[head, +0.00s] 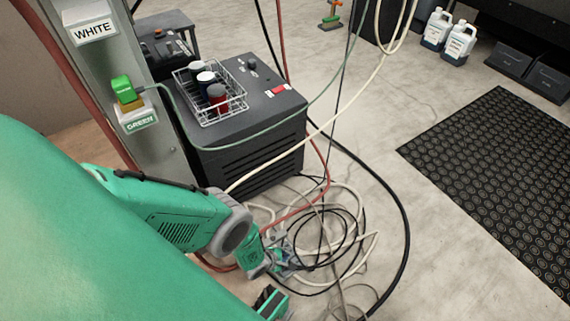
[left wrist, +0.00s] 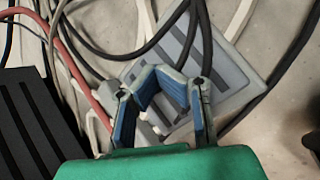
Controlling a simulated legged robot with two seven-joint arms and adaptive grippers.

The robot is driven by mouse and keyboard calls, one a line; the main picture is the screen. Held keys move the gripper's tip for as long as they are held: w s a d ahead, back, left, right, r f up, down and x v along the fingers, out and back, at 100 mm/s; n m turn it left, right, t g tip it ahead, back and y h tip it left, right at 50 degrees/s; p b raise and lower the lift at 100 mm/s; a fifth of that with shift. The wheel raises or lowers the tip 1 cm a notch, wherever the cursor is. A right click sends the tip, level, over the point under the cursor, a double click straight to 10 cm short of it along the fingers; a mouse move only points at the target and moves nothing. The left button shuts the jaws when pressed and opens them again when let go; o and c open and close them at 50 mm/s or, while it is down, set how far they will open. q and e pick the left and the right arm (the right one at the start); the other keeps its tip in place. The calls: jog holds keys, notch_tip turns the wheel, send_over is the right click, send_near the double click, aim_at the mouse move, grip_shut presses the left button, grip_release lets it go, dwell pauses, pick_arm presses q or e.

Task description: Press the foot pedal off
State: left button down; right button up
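The foot pedal (left wrist: 226,70) shows in the left wrist view as a flat grey plate on the floor with dark stripes. Dark cables run over and beside it. My left gripper (left wrist: 157,76) is in front of the pedal's left part and hides some of it. Its blue-padded fingers come together at the tips, with nothing seen between them. In the head view my left gripper (head: 287,262) points down low among the hoses, and the pedal is mostly hidden there. I cannot tell whether the fingers touch the pedal.
Loops of hoses and cables (head: 345,240) lie around the gripper. A dark cabinet (head: 255,150) with a wire basket (head: 238,112) stands behind it, beside a grey post (head: 135,75). A black mat (head: 500,170) lies at right. Pale floor between is mostly clear.

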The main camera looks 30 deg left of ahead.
pick_arm(q)
jog(key=shift+s+a, duration=0.1)
jog(key=shift+s, duration=0.05)
jog(key=shift+r+p, duration=0.3)
jog(key=shift+r, duration=0.05)
dwell(0.3)
notch_tip(320, 180, up, 6)
jog(key=p, duration=0.5)
jog(key=shift+r, duration=0.15)
dwell(0.3)
